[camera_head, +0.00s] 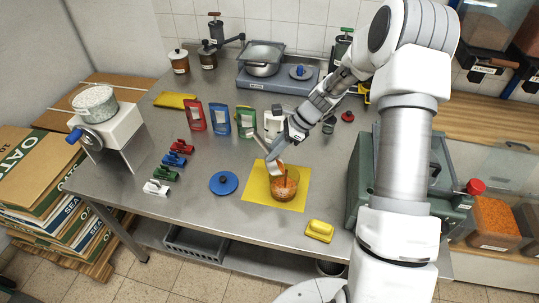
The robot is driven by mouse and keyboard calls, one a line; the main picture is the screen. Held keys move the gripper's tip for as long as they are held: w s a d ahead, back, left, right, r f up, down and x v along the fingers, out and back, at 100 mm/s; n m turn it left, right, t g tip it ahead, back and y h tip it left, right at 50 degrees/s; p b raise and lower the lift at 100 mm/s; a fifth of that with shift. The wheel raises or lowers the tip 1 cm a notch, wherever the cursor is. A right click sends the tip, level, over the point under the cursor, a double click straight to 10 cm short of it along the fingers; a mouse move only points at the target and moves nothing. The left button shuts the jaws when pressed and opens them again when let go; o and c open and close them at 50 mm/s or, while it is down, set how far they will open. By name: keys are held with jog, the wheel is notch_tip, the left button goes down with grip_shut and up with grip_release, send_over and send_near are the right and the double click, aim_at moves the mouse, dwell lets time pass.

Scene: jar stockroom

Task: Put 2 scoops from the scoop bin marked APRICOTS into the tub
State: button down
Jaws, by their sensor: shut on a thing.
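My gripper (276,150) is shut on a scoop (260,143) with a pale handle, just above and behind the tub. The scoop tilts down toward the tub, and orange shows at its low end. The clear tub (285,190) stands upright on a yellow mat (258,190) and has orange-brown contents. An orange streak shows inside it; I cannot tell whether it is falling contents. A clear bin of orange bits (494,222) is at the right; its label is too small to read, so I cannot tell if it is the APRICOTS bin.
A blue lid (223,183) lies left of the mat and a yellow block (319,231) front right. Coloured clips (172,160) and pouches (220,120) stand left and behind. A green machine (361,180) stands close to my arm.

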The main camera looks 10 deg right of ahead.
jog(key=shift+s+d+t+y+b, duration=0.2)
jog(key=shift+d+t+y+b, duration=0.1)
jog(key=shift+d+y+b, duration=1.35)
jog(key=shift+s+d+r+y+b, duration=0.1)
jog(key=shift+d+r+y+b, duration=0.1)
jog(key=shift+d+y, duration=0.6)
jog(key=shift+s+d+r+y+b, duration=0.1)
jog(key=shift+d+r+y+b, duration=0.1)
jog(key=shift+d+y, duration=0.55)
jog(key=shift+a, duration=0.25)
